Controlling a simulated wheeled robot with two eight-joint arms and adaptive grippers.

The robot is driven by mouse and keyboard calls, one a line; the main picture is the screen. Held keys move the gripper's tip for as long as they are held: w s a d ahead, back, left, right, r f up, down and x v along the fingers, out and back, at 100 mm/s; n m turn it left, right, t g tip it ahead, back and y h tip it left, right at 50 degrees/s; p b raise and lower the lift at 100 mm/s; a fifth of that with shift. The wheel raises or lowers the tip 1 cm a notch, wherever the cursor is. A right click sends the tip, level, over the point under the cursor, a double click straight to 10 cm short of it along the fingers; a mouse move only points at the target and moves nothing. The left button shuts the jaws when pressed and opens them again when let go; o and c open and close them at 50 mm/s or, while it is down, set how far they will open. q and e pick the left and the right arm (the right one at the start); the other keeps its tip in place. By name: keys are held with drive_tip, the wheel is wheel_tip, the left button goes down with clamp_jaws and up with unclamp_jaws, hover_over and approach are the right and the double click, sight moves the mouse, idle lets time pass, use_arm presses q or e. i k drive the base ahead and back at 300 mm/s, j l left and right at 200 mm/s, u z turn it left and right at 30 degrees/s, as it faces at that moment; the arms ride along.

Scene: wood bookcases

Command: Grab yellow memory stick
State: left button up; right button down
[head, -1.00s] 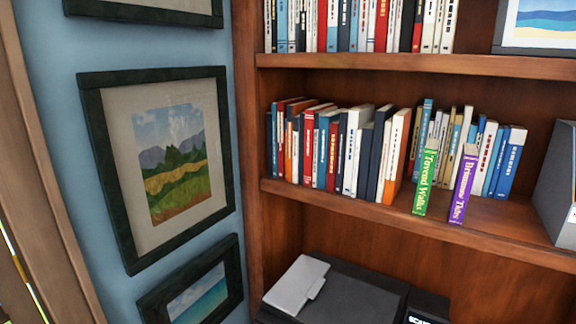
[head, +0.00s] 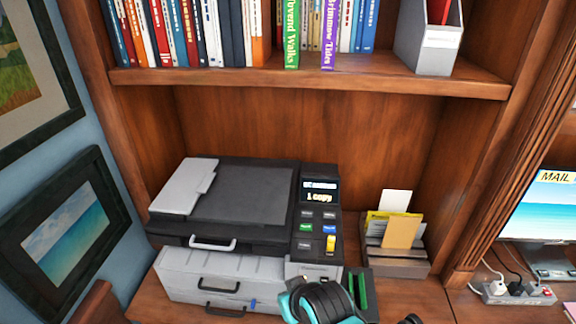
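The printer (head: 243,194) is black and grey, with a lit screen (head: 320,190) reading "1 copy" above several coloured buttons. Neither of my grippers shows in the head view.
A black and teal object (head: 322,302), apparently headphones, is in front of the printer. A paper organizer (head: 400,266) stands to its right. A shelf (head: 320,80) with books and a grey file holder (head: 428,50) runs above. A power strip (head: 515,294) lies far right.

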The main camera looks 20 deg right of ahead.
sight(330, 246)
drive_tip(key=z, duration=1.3)
